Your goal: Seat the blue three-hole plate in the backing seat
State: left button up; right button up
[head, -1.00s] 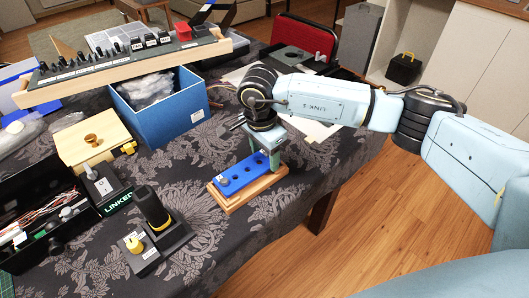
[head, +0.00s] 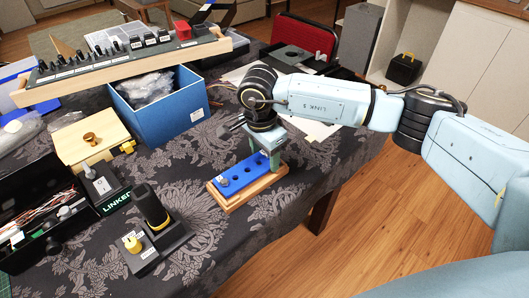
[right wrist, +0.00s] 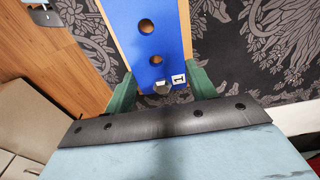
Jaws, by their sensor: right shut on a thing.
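The blue plate (head: 241,174) lies along the wooden seat (head: 233,204), with a wooden rim showing along its front side. I cannot tell whether it is fully down. It has a row of round holes and a small knob (head: 223,182) at its near left end. My right gripper (head: 267,160) is at the plate's far right end, its green fingers shut on the plate. My left gripper is not in view.
A blue box (head: 165,105) stands behind and left. A black joystick unit (head: 153,225) stands in front, left of the seat. A long switch panel (head: 130,60) spans the back. The table's right edge is close to the seat. Patterned cloth is clear in front.

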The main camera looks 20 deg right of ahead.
jog(key=shift+f, duration=0.15)
jog(key=shift+r, duration=0.25)
jog(key=shift+r, duration=0.25)
jog(key=shift+d, duration=0.15)
dwell(1.6)
jog(key=shift+f+b, duration=0.4)
jog(key=shift+b, duration=0.05)
jog(key=shift+r, duration=0.15)
jog(key=shift+r, duration=0.3)
